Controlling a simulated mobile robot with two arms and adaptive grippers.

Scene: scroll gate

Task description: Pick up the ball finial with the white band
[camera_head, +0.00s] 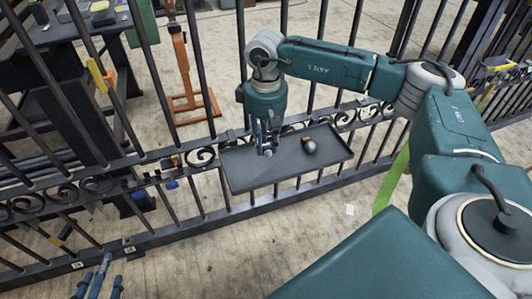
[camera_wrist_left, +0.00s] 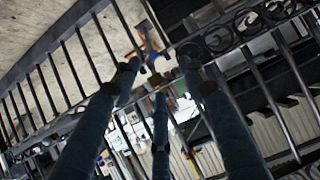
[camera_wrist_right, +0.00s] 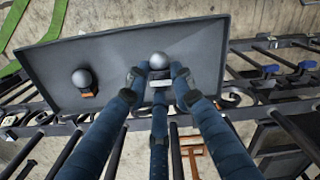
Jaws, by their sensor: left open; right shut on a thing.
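The ball finial with the white band (camera_wrist_right: 159,61) is a grey ball over the dark tray (camera_wrist_right: 208,88) in the right wrist view. My right gripper (camera_wrist_right: 160,74) is shut on it, with fingers around its white band. In the head view my right gripper (camera_head: 267,150) points down over the left part of the tray (camera_head: 245,178), and its fingers mostly hide this finial. Whether the finial touches the tray cannot be told. My left gripper (camera_head: 100,278) is open at the lower left of the head view, and its spread fingers (camera_wrist_left: 160,85) fill the left wrist view.
A second ball finial with an orange band (camera_head: 309,146) lies on the tray, right of my right gripper. A black scroll gate (camera_head: 200,158) runs across behind the tray. An orange stand (camera_head: 190,103) and a dark workbench (camera_head: 55,35) stand beyond the bars.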

